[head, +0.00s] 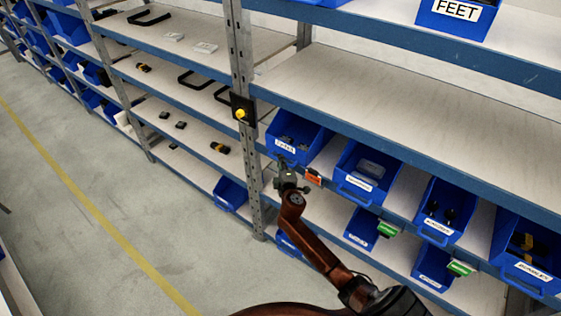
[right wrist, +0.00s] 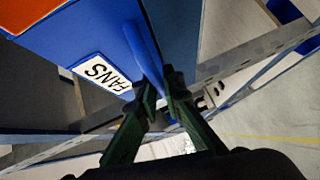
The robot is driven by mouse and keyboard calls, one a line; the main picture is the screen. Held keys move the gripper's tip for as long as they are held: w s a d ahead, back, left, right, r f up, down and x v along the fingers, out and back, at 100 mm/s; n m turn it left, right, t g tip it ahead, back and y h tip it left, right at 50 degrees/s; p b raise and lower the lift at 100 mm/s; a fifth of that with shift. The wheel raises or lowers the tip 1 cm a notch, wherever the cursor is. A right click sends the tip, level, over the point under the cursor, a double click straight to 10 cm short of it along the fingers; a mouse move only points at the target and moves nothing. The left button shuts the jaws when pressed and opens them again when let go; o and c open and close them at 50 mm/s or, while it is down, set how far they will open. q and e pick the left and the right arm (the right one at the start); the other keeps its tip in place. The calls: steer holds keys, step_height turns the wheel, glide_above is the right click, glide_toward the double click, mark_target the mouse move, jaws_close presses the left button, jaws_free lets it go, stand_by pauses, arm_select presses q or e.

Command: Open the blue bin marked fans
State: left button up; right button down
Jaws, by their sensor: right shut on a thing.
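The blue bin marked FANS (head: 306,146) sits on a shelf just right of the upright post, with small grey parts inside. In the right wrist view its blue front (right wrist: 85,40) and white FANS label (right wrist: 103,73) show close up. A blue handle bar (right wrist: 143,48) stands out from that front. My right gripper (head: 284,163) is at the bin's front in the head view. In the right wrist view its dark fingers (right wrist: 160,90) are shut on the handle bar. My left gripper is not in view.
More blue bins (head: 368,172) stand to the right on the same shelf. An orange tag (head: 313,178) is beside the gripper. The metal post (head: 243,160) with a yellow knob (head: 240,113) is close on the left. The floor at left is clear.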

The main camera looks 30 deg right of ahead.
stand_by(0.3)
steer(key=s+a, duration=0.3)
steer(key=a, duration=0.5)
steer(key=s+a, duration=0.3)
steer(key=a, duration=0.5)
steer(key=shift+s, duration=0.3)
steer(key=c, duration=2.1)
jaws_free()
steer(key=shift+d, duration=0.1)
steer(key=v, duration=1.2)
steer(key=shift+f, duration=0.15)
